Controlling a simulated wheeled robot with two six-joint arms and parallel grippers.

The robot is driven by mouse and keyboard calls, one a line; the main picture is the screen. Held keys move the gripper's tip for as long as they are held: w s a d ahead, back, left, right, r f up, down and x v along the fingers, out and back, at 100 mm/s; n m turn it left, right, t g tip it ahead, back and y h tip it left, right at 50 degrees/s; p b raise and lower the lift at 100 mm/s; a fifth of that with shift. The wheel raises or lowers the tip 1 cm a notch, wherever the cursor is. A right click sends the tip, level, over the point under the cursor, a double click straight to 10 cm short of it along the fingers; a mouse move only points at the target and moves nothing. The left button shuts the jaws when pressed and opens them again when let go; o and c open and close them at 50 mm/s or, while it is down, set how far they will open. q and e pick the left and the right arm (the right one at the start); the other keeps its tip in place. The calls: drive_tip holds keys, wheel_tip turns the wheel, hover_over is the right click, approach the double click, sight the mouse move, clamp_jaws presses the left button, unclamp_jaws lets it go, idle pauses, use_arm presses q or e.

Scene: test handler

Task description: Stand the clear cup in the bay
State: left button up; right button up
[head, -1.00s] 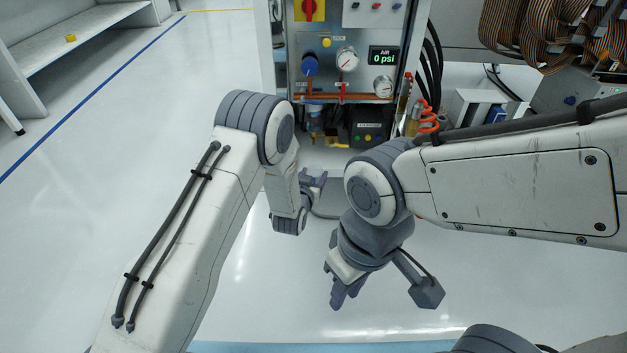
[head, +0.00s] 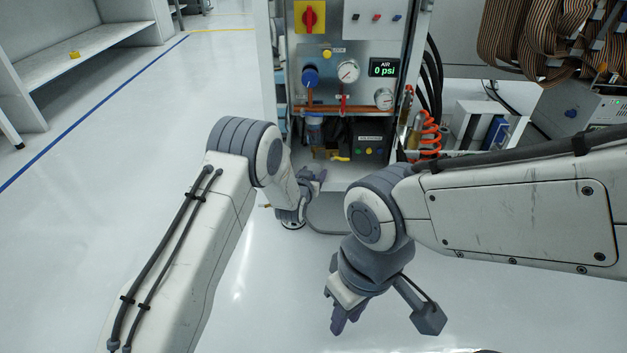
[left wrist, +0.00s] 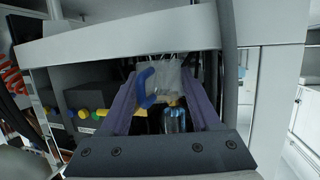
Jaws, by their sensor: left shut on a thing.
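The clear cup (left wrist: 166,76) shows in the left wrist view as a cloudy see-through shape with a curved blue part in front of it. It lies between the purple-grey fingers of my left gripper (left wrist: 160,88), which is shut on it. In the head view my left gripper (head: 313,180) is at the low front of the test cabinet, near the open bay (head: 300,165); the cup cannot be made out there. My right gripper (head: 345,317) hangs lower, over the floor in front of the cabinet; its finger gap is unclear.
A button box (head: 370,145) and a yellow-handled valve (head: 340,158) are inside the cabinet. A white edge (left wrist: 130,40) crosses the left wrist view. An orange coiled hose (head: 430,130) hangs at the right.

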sight(313, 168)
use_arm(q)
drive_tip(key=shift+w+f+b, duration=0.1)
drive_tip(key=shift+w+b, duration=0.65)
drive_tip(key=shift+w, duration=1)
drive_tip(key=shift+f, duration=0.25)
drive_tip(key=o, duration=1)
drive_tip(key=shift+o, duration=0.2)
